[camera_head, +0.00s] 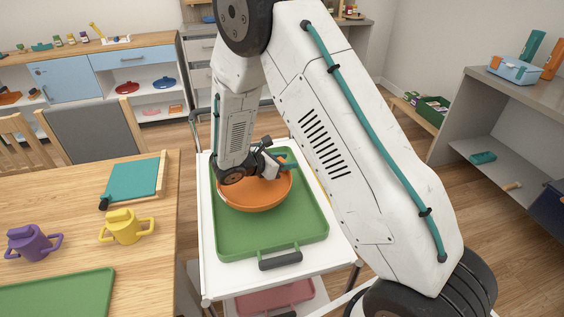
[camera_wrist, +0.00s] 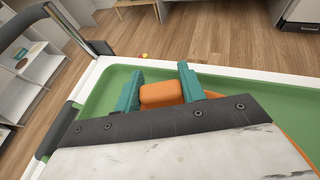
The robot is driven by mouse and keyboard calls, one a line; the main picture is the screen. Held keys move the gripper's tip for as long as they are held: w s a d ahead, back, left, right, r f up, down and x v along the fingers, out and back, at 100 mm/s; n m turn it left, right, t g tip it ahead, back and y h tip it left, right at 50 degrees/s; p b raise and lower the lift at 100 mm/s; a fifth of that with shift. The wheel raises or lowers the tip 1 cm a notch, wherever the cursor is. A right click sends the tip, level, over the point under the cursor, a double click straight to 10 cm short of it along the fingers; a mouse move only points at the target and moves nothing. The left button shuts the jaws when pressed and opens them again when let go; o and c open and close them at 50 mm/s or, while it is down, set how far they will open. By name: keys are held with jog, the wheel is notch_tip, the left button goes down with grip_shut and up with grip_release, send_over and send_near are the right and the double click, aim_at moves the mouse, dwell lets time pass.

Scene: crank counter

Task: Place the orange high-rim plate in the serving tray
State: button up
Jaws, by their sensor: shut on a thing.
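The orange high-rim plate (camera_head: 250,202) is within the outline of the green serving tray (camera_head: 270,242) in the head view. The tray lies on a white cart. My gripper (camera_head: 284,167) is at the plate's far right side, partly hidden by my arm. In the wrist view, my gripper's teal fingers (camera_wrist: 160,78) are closed on an orange block-like part (camera_wrist: 161,94), apparently of the plate. More orange rim shows at the lower right there. I cannot tell whether the plate's underside touches the tray.
The white cart's edge (camera_head: 208,272) surrounds the tray. A wooden table (camera_head: 150,265) at left holds a purple cup (camera_head: 32,243), a yellow cup (camera_head: 125,228), a teal board (camera_head: 132,180) and another green tray (camera_head: 60,296). A grey shelf (camera_head: 452,130) stands at right.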

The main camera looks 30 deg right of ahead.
jog(key=w, duration=0.1)
jog(key=w+d, duration=0.1)
jog(key=w, duration=0.1)
jog(key=w+d, duration=0.1)
jog(key=w, duration=0.1)
jog(key=shift+w+d+f, duration=0.25)
jog(key=shift+f, duration=1.75)
jog(key=shift+f, duration=0.1)
jog(key=o, duration=1.1)
jog(key=shift+c, duration=0.2)
